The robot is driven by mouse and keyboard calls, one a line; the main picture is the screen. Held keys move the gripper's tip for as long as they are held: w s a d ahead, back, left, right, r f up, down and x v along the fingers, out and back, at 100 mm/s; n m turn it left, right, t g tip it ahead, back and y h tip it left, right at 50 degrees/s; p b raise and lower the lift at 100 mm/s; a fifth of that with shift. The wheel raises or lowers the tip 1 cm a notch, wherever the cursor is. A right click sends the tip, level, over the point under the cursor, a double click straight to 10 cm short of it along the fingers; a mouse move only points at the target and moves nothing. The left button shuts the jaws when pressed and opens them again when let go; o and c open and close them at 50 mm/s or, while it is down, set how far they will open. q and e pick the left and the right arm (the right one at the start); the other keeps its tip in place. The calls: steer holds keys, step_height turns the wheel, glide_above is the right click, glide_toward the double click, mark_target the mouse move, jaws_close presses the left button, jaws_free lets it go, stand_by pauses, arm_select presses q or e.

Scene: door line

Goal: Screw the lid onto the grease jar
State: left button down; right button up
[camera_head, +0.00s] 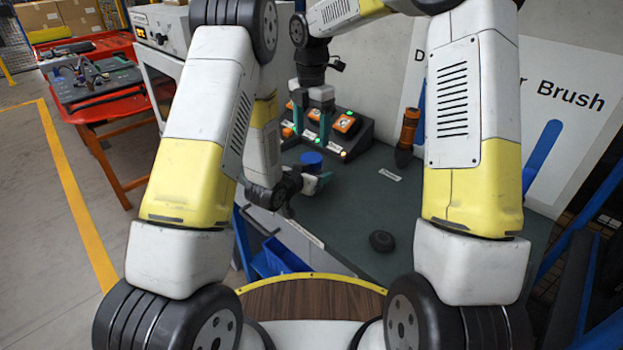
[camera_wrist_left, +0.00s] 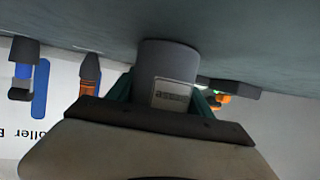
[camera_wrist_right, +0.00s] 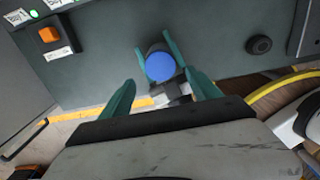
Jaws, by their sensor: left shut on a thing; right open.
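The grease jar, a grey cylinder with a pale label, shows in the left wrist view (camera_wrist_left: 165,62). My left gripper (camera_head: 318,181) is shut around its sides, low over the dark bench. A round blue lid (camera_wrist_right: 160,67) covers the jar's top; it also shows in the head view (camera_head: 311,159). How tightly it sits I cannot tell. My right gripper (camera_head: 314,117) is open above the jar, its green fingers pointing down. In the right wrist view its fingertips (camera_wrist_right: 160,85) are spread wide on both sides of the lid, apart from it.
A black round disc (camera_head: 382,241) lies on the bench at the front. A control box with lit buttons (camera_head: 345,124) stands behind the jar. An orange-and-black torch-like tool (camera_head: 407,130) is near the back wall. A blue bin (camera_head: 277,257) hangs below the bench's left edge.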

mark_target(311, 158)
step_height(311, 158, down, 7)
steer(key=shift+f, duration=0.2)
stand_by(0.3)
steer(key=c, duration=1.5)
steer(key=shift+o, duration=0.2)
steer(key=m, duration=0.3)
steer(key=o, duration=1.5)
